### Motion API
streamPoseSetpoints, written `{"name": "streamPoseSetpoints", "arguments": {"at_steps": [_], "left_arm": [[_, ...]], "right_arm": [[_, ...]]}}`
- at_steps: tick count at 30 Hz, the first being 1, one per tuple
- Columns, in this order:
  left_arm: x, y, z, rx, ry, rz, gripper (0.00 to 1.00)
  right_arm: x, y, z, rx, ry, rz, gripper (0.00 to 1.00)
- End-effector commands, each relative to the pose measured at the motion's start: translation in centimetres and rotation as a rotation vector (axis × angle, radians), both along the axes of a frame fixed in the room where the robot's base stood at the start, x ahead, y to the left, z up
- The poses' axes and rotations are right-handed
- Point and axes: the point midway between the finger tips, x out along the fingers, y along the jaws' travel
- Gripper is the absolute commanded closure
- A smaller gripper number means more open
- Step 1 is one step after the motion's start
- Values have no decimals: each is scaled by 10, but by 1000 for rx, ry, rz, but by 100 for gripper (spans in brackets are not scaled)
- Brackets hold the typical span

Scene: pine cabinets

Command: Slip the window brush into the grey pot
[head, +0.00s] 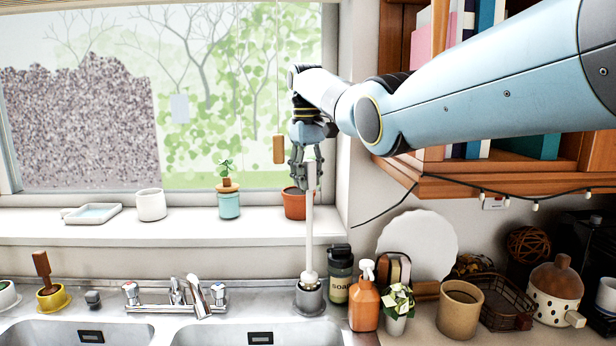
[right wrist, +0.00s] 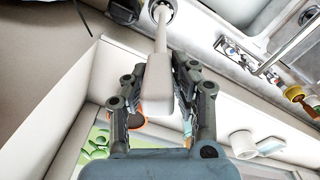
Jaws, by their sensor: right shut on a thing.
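The window brush (head: 310,232) is white with a long thin handle and hangs nearly upright. My right gripper (head: 305,180) is shut on the top of its handle, above the sink's back edge. The grey pot (head: 309,300) stands on the steel sink ledge directly below. The brush's lower end is at the pot's mouth; how deep it sits I cannot tell. In the right wrist view the brush handle (right wrist: 157,85) runs from between the fingers (right wrist: 158,100) to the round pot (right wrist: 160,8) at the top edge. My left gripper is out of view.
A dark soap jar (head: 340,277) and an orange pump bottle (head: 364,302) stand close right of the pot. The faucet (head: 180,295) is to the left. A terracotta pot (head: 294,204) is on the sill behind. The wooden shelf (head: 480,183) hangs at right.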

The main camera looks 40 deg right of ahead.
Motion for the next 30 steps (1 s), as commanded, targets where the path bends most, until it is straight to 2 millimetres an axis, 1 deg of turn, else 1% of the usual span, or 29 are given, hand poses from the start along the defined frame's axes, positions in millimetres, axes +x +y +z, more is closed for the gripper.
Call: {"name": "streamPoseSetpoints", "arguments": {"at_steps": [30], "left_arm": [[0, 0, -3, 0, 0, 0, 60]], "right_arm": [[0, 0, -29, 0, 1, 0, 100]]}}
